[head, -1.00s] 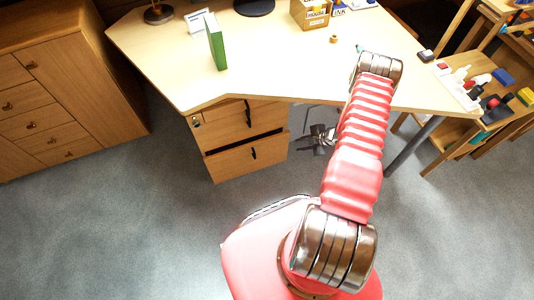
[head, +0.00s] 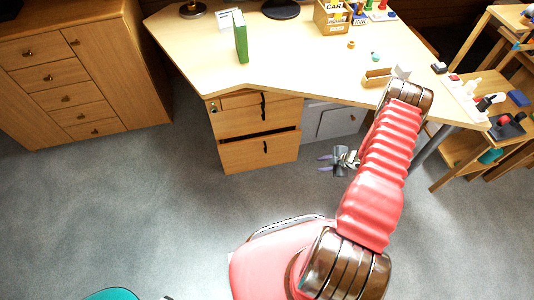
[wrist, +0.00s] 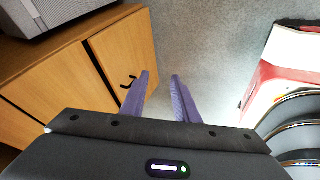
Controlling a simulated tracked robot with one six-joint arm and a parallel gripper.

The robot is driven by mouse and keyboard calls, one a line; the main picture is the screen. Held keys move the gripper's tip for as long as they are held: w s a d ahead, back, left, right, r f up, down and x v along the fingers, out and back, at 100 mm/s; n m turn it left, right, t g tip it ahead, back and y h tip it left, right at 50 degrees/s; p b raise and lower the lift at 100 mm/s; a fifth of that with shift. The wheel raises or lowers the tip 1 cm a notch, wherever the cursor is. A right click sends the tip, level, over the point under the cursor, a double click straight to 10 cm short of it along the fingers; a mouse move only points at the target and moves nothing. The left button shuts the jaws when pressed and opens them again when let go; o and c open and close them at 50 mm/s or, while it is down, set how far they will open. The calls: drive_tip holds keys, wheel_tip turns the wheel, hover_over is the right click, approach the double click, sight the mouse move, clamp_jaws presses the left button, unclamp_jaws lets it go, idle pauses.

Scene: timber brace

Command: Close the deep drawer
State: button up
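The desk pedestal's deep drawer (head: 240,156) is the bottom drawer, a wooden front with a dark handle. A dark gap shows above its front, so it stands out a little from the pedestal. In the wrist view the drawer front (wrist: 122,45) is at upper left with its dark handle. My gripper (head: 322,163) hangs to the right of the drawer, apart from it. In the wrist view my gripper's two purple fingers (wrist: 160,76) are spread with floor between them, open and empty.
The desk top (head: 300,75) overhangs the pedestal. A grey cabinet (head: 335,120) stands under the desk right of the drawers. A wooden chest (head: 60,70) is at left. Open floor (head: 180,200) lies in front of the drawer.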

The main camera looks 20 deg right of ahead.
drive_tip(key=s+d+r+m+g+h, duration=0.4)
drive_tip(key=s+d+m+h, duration=0.1)
drive_tip(key=s+d+m, duration=0.25)
drive_tip(key=s+a+r+m+g+h, duration=0.1)
drive_tip(key=a+r+m, duration=0.25)
drive_tip(key=r, duration=1.15)
drive_tip(key=s+a+r+m+g+h, duration=0.1)
drive_tip(key=a+r+m+g, duration=0.2)
drive_tip(key=r, duration=1.1)
drive_tip(key=s+a+r+t+y, duration=0.1)
drive_tip(key=s+a+r+t, duration=0.1)
drive_tip(key=a+r, duration=0.7)
drive_tip(key=s+a+r+m+t+y, duration=0.1)
drive_tip(key=s+a+r+t, duration=0.2)
drive_tip(key=a+r, duration=0.7)
drive_tip(key=s+a+r+t+y, duration=0.1)
drive_tip(key=s+a+r+t, duration=0.1)
drive_tip(key=s+a+r, duration=0.3)
drive_tip(key=a+r, duration=0.4)
drive_tip(key=r, duration=0.2)
drive_tip(key=shift+a+r+t, duration=0.15)
drive_tip(key=shift+a+t, duration=0.25)
drive_tip(key=shift+s, duration=0.15)
